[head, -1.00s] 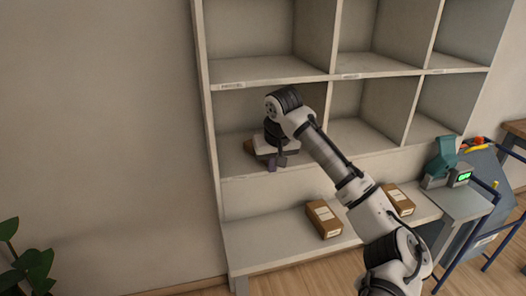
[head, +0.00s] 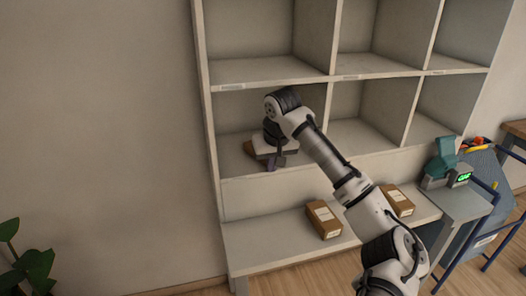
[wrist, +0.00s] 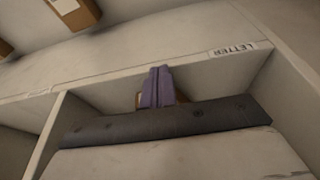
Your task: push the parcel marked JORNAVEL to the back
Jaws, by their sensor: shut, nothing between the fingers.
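A brown parcel (head: 250,147) sits in the left compartment of the middle shelf row, partly hidden behind my gripper. No marking on it can be read, so I cannot tell whether it is the JORNAVEL one. My gripper (head: 270,166) is at the front of that compartment, its purple fingers near the shelf's front edge. In the wrist view the purple fingers (wrist: 157,88) are together with nothing between them. Slivers of brown show behind them. I cannot tell whether the gripper touches the parcel.
Two brown parcels with white labels, one at left (head: 324,219) and one at right (head: 398,200), lie on the lower ledge (head: 270,242). The neighbouring compartments look empty. A teal device (head: 440,160) and a blue-railed cart (head: 487,205) stand at right.

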